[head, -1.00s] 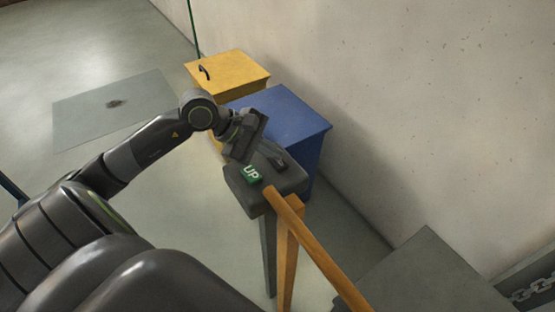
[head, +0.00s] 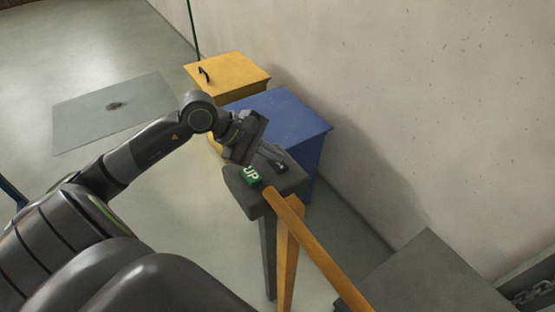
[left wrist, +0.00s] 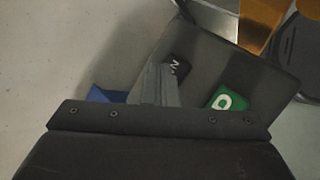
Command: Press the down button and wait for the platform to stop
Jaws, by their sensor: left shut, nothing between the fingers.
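A dark grey control box (head: 240,199) stands on a post in the head view, with a green button marked UP (head: 254,178) on its top. A black button (head: 282,168) with white lettering sits beside it, partly hidden. The left wrist view also shows the black button (left wrist: 176,67) and the green button (left wrist: 228,99). My left gripper (head: 273,154) is shut and empty, over the box top by the black button. In the left wrist view its fingers (left wrist: 161,73) reach that button's edge; I cannot tell whether they touch it. My right gripper is not in view.
An orange rail (head: 322,255) runs from the box toward the front right. A blue box (head: 285,113) and a yellow box (head: 232,72) stand behind, by the wall. A grey surface (head: 425,280) lies at the lower right. The floor at left is open.

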